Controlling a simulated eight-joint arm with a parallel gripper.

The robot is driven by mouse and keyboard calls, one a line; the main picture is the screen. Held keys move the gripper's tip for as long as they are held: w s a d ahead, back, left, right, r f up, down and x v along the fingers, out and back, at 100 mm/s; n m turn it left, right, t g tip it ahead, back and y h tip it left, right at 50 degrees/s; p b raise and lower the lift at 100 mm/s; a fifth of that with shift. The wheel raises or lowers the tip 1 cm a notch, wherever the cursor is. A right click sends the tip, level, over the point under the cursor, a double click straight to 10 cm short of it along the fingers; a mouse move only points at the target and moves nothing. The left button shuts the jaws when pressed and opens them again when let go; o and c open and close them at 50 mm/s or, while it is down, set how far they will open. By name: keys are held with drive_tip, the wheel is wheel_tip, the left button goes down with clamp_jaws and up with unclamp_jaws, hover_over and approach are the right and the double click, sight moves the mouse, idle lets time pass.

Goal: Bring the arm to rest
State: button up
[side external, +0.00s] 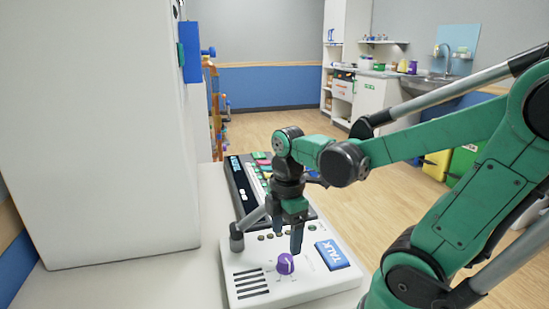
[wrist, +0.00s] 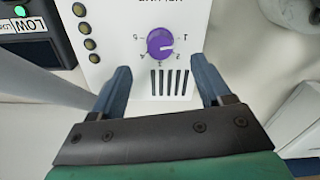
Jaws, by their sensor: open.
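My gripper (side external: 290,225) is open, pointing down over a white panel (side external: 325,284) with a blue TALK button (side external: 332,255). In the wrist view, its two dark blue fingers (wrist: 160,66) are spread apart with nothing held between them. Beyond and between the fingertips lies a purple dial (wrist: 160,43) with numbers around it and dark slots below; the dial also shows in the side view (side external: 285,264). I cannot tell whether the fingertips touch the panel.
A tall white cabinet (side external: 95,130) stands at the left, with a blue block (side external: 190,52) on its edge. A dark console (side external: 240,185) with coloured keys adjoins the panel. The white tabletop (side external: 130,285) is bare at front left. Shelves and a sink (side external: 440,78) are far back.

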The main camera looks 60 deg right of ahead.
idle(0.3)
drive_tip(key=shift+w+a+r+m, duration=0.15)
drive_tip(key=shift+w+a+m, duration=0.05)
drive_tip(key=shift+m, duration=0.2)
drive_tip(key=w+a+r+m+t, duration=0.3)
drive_tip(key=w+a+m+t, duration=0.2)
drive_tip(key=m, duration=0.5)
drive_tip(key=shift+w+a+r+t, duration=0.15)
drive_tip(key=shift+a+r+t, duration=0.25)
drive_tip(key=shift+a+t, duration=0.55)
drive_tip(key=shift+d, duration=0.2)
